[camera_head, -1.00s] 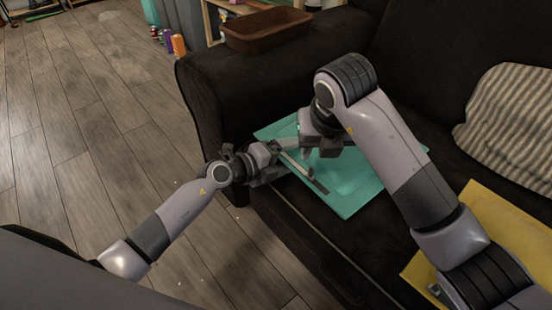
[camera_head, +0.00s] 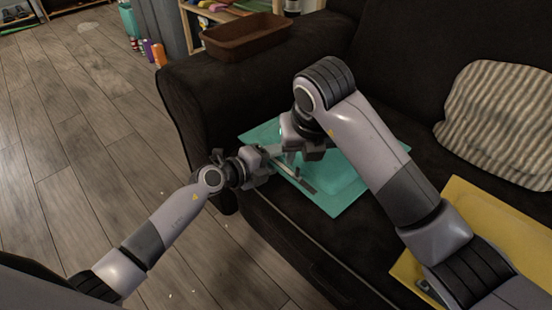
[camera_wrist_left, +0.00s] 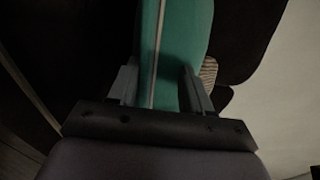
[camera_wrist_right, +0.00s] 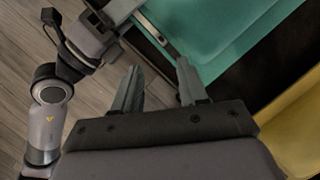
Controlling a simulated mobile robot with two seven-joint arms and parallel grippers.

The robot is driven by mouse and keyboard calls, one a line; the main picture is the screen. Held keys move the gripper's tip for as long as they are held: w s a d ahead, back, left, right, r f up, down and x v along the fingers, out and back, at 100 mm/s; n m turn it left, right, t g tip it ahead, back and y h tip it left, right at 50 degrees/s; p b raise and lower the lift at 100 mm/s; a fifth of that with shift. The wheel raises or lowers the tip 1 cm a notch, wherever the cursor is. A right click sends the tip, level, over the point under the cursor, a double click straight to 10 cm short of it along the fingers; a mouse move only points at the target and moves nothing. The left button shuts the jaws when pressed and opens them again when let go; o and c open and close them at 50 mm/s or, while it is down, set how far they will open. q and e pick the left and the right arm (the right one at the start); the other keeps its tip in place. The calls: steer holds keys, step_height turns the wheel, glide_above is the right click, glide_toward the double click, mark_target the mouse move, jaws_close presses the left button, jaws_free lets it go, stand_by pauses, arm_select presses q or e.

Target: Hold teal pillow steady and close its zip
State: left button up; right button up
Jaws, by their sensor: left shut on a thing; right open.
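The teal pillow (camera_head: 345,185) lies flat on the dark sofa seat, with a grey zip strip (camera_head: 297,178) along its front edge. My left gripper (camera_head: 275,160) is shut on the pillow's front left edge; in the left wrist view, the teal pillow (camera_wrist_left: 180,45) with its pale zip line sits between the fingers (camera_wrist_left: 158,88). My right gripper (camera_head: 303,152) is above the pillow near the zip; the arm partly hides it. In the right wrist view, its fingers (camera_wrist_right: 158,85) are apart and empty, beside the zip strip (camera_wrist_right: 155,35). The zip's pull is not clear.
A yellow pillow (camera_head: 480,220) lies on the sofa at right, under my right arm. A striped cushion (camera_head: 495,120) leans on the backrest. A brown tray (camera_head: 246,38) rests on the armrest (camera_head: 195,90). Wooden floor (camera_head: 60,150) is open at left.

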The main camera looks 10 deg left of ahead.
steer(key=shift+w+d+f, duration=0.1)
steer(key=shift+d+f, duration=0.05)
steer(key=shift+f, duration=0.1)
jaws_close()
steer(key=d+f+y, duration=0.1)
steer(key=d+f+n+y, duration=0.1)
steer(key=d, duration=0.1)
steer(key=shift+w+f+t, duration=0.3)
steer(key=shift+w+f, duration=0.1)
steer(key=d+n+y, duration=0.1)
steer(key=d+f, duration=0.1)
steer(key=s+d+f+n+t+y, duration=0.1)
steer(key=d, duration=0.1)
steer(key=shift+d+n+y, duration=0.1)
steer(key=shift+n+y, duration=0.2)
steer(key=s+d+r+n+t+y, duration=0.1)
steer(key=s+d+n+t+y, duration=0.15)
steer(key=s+d, duration=0.25)
steer(key=y, duration=0.1)
glide_toward(300, 173)
steer(key=f, duration=0.1)
steer(key=w+a+f+n+g, duration=0.1)
steer(key=shift+w+f, duration=0.2)
steer(key=shift+f, duration=0.2)
steer(key=shift+w+a, duration=0.9)
steer(key=shift+a, duration=0.3)
steer(key=shift+w+a, duration=0.3)
steer(key=shift+a, duration=0.05)
